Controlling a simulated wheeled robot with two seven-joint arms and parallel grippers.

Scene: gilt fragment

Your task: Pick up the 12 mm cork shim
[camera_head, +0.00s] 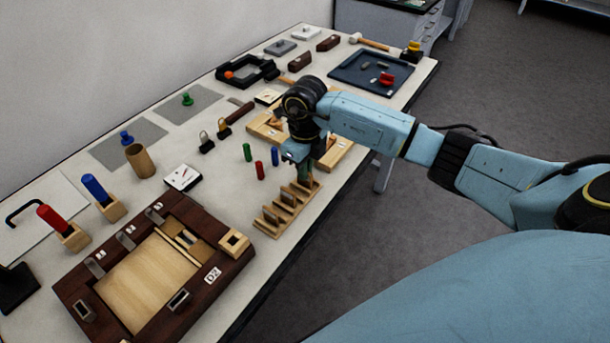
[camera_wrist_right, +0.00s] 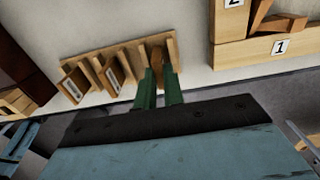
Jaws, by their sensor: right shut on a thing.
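A light wooden slotted rack (camera_head: 268,226) stands near the table's front edge. Its slots hold upright thin shims, and two of these show pale labels in the right wrist view, one of them the left shim (camera_wrist_right: 75,86). My right gripper (camera_head: 304,178) points down at the rack's far end. In the right wrist view its green fingers (camera_wrist_right: 160,88) are closed around a thin brown piece, apparently a cork shim (camera_wrist_right: 157,56), still at the rack's end slot. The fingers hide most of it, and its thickness marking cannot be read. My left gripper is not in view.
A dark wooden frame with a pale panel (camera_head: 145,282) lies left of the rack. Green (camera_head: 247,152) and red (camera_head: 260,170) pegs stand just behind the rack. A numbered wooden block (camera_wrist_right: 240,52) lies beside the gripper. A blue tray (camera_head: 350,72) sits at the far end.

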